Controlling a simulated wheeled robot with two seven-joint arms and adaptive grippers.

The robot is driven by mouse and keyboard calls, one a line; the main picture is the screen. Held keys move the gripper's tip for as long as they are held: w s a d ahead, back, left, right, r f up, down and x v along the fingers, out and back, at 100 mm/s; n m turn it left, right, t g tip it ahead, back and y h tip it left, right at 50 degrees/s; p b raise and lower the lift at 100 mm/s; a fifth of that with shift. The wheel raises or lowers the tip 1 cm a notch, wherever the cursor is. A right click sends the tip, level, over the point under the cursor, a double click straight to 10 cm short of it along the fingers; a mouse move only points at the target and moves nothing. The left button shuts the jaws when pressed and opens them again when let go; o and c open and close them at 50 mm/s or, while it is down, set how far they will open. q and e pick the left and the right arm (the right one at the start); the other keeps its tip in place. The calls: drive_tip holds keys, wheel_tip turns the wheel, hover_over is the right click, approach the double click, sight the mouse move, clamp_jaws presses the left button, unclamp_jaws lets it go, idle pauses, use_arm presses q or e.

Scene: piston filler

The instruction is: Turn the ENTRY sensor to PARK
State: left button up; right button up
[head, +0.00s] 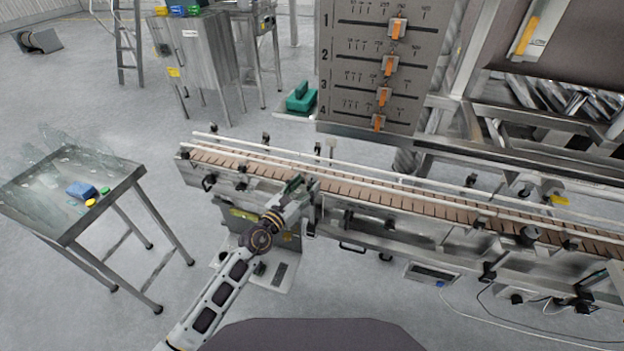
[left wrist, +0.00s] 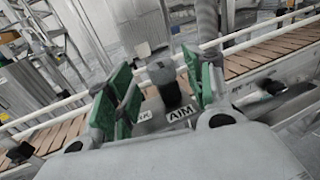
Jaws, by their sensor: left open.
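My left gripper (head: 297,186) is at the near rail of the conveyor (head: 350,184), toward its left end. In the left wrist view its green-padded fingers are spread apart, with a dark sensor head (left wrist: 162,75) between them. They do not visibly close on it. Below the head is a plate reading AIM (left wrist: 181,114). A second label to its left (left wrist: 145,116) is partly hidden; only its last letters show. No ENTRY label is readable. In the head view my gripper hides this sensor. My right gripper is not in view.
A panel with several orange-handled sliders (head: 380,65) stands behind the conveyor. A steel table (head: 55,215) with a blue block (head: 81,190) is at the left. A green object (head: 301,97) lies behind the conveyor. Guide rails run along both belt sides.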

sight(309, 182)
use_arm(q)
drive_tip(key=shift+x, duration=2.15)
drive_tip(key=c, duration=1)
